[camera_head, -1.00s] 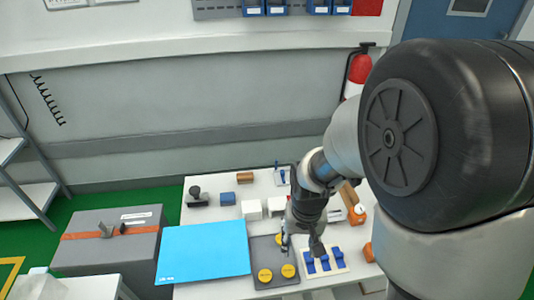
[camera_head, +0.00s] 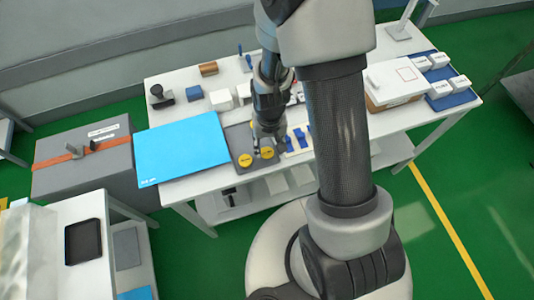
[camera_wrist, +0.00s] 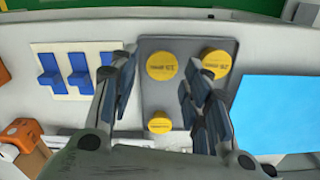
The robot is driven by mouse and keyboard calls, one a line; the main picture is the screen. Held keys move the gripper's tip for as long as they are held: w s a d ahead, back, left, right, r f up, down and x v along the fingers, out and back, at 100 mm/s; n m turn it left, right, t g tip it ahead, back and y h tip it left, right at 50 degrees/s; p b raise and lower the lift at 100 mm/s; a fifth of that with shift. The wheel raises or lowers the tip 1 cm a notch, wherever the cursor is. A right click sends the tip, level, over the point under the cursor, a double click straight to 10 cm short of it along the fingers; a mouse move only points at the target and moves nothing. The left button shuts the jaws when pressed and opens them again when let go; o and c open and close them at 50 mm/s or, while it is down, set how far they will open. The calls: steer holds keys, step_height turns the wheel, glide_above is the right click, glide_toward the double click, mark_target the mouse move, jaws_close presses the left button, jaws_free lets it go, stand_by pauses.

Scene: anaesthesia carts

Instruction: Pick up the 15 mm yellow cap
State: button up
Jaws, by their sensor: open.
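Three round yellow caps stand on a dark grey tray (camera_wrist: 190,45) in the wrist view. The smallest yellow cap (camera_wrist: 159,122) sits at the bottom of the view, between my fingers in the picture; its label is too small to read. A larger yellow cap (camera_wrist: 162,66) appears between my fingertips, and another yellow cap (camera_wrist: 216,63) is just beyond the right finger. My gripper (camera_wrist: 159,75) is open and empty over the tray. In the head view my gripper (camera_head: 267,139) is above the tray (camera_head: 240,138), and two caps show; the smallest cap is hidden.
A blue sheet (camera_head: 182,148) lies left of the tray in the head view. Blue clips on a pale board (camera_wrist: 76,70) stand on the tray's other side. White blocks (camera_head: 221,99) are behind. An orange item (camera_wrist: 20,133) is at the wrist view's left edge.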

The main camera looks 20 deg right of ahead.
mark_target(267, 154)
steer(key=f, duration=0.1)
steer(key=f+b, duration=0.1)
steer(key=f, duration=0.1)
steer(key=f+b, duration=0.1)
steer(key=f, duration=0.1)
steer(key=shift+w+a+f, duration=0.15)
steer(key=shift+w, duration=0.25)
steer(key=c, duration=0.5)
steer(key=shift+c, duration=0.2)
